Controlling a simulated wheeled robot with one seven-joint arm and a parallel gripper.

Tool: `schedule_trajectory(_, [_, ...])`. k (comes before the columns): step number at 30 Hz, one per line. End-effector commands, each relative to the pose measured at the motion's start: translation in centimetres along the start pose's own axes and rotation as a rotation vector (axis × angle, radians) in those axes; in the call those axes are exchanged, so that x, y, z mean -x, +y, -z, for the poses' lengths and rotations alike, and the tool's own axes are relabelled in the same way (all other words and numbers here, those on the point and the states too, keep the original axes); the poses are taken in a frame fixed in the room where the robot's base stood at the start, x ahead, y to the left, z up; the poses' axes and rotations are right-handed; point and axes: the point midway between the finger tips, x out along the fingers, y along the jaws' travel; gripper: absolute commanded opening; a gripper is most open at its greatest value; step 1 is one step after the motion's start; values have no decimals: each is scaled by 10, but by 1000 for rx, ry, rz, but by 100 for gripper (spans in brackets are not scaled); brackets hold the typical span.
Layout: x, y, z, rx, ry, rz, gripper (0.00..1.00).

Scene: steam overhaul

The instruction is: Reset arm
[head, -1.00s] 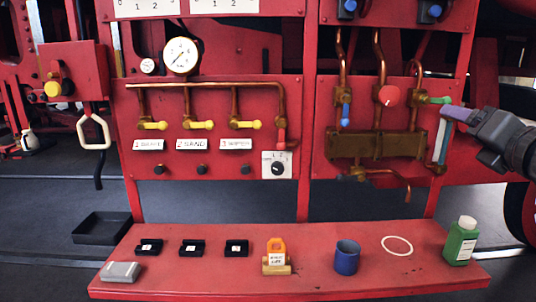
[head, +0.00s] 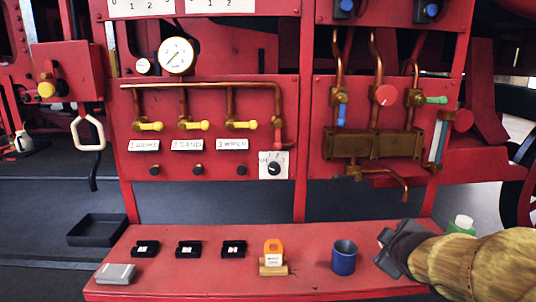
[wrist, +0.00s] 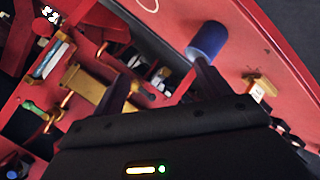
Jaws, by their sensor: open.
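My gripper (head: 388,250) is low over the right half of the red shelf, right of the blue cup (head: 343,257). My arm comes in from the right edge. In the wrist view my gripper (wrist: 160,82) has its two dark fingers spread apart with nothing held between them. One fingertip overlaps the cup (wrist: 207,40) there; I cannot tell how far apart they are in depth. The cup stands upright in the head view. The green bottle with a white cap (head: 463,223) is mostly hidden behind my arm.
A black tray (head: 97,230) lies at left. The red valve panel (head: 210,105) rises behind.

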Motion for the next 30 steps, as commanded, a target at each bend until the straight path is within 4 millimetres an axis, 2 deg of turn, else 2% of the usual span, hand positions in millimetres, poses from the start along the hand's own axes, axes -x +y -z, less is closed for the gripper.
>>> schedule_trajectory(1, [-5,-34,-6,-97,-50,78,76])
schedule_trajectory(6, [-1,-125,-29,-391,-245,275,76])
schedule_trajectory(12, [20,-201,-48,-617,-456,421,76])
schedule_trajectory(17, [44,-249,-59,-760,-620,498,76])
schedule_trajectory(30, [86,-193,-22,-765,-618,496,76])
